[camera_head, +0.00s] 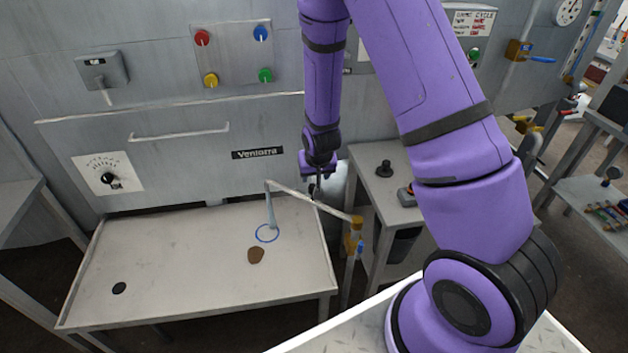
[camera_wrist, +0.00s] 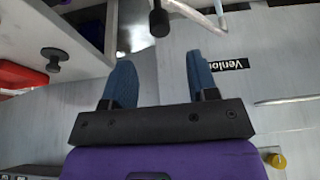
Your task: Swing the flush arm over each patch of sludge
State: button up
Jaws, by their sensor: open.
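The flush arm (camera_head: 300,193) is a thin pale pipe reaching left from a yellow pivot post (camera_head: 354,236) at the basin's right side. Its water stream (camera_head: 271,212) falls inside a blue ring (camera_head: 258,239) on the basin (camera_head: 160,262). One brown sludge patch (camera_head: 255,256) lies just below the ring. My gripper (camera_head: 315,180) is above the pipe's middle, near the basin's back right corner. In the wrist view my gripper (camera_wrist: 160,62) is open and empty. A black handle (camera_wrist: 159,22) stands just beyond and between the fingertips, beside the pipe (camera_wrist: 196,14).
A dark drain hole (camera_head: 119,288) is at the basin's front left. A grey panel (camera_head: 180,150) with a bar handle (camera_head: 180,132) stands behind. A side stand (camera_head: 392,210) with a black knob (camera_head: 384,168) is close on the right.

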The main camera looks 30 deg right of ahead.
jog(key=shift+v, duration=1.1)
dwell(1.0)
